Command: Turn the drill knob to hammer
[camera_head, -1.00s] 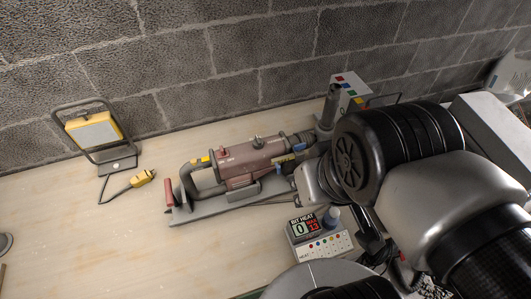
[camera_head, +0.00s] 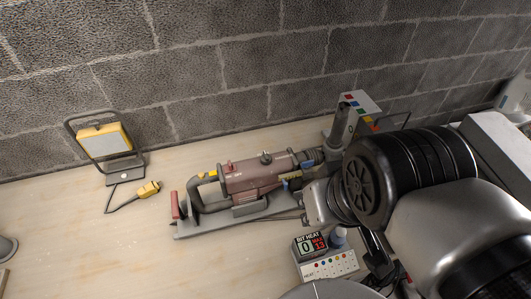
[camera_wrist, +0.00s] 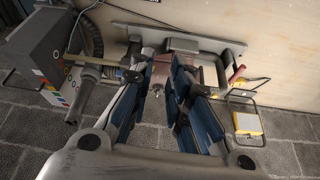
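The drill (camera_head: 252,178) has a dull red body and lies on a grey stand on the bench, its grip end to the left. A small grey knob (camera_head: 265,157) and a small red knob (camera_head: 229,163) stand up on its top; no hammer marking can be read. In the wrist view the drill's reddish body (camera_wrist: 161,73) shows between the blue fingers of my gripper (camera_wrist: 160,78). The fingers are apart with a gap between them, and I see nothing held. Contact with the drill cannot be told. In the head view my arm hides the fingers.
A bit-heat display box (camera_head: 323,255) stands in front of the drill. A grey box with coloured buttons (camera_head: 362,105) stands behind its right end. A yellow work lamp (camera_head: 104,141) and yellow plug (camera_head: 148,189) are at left.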

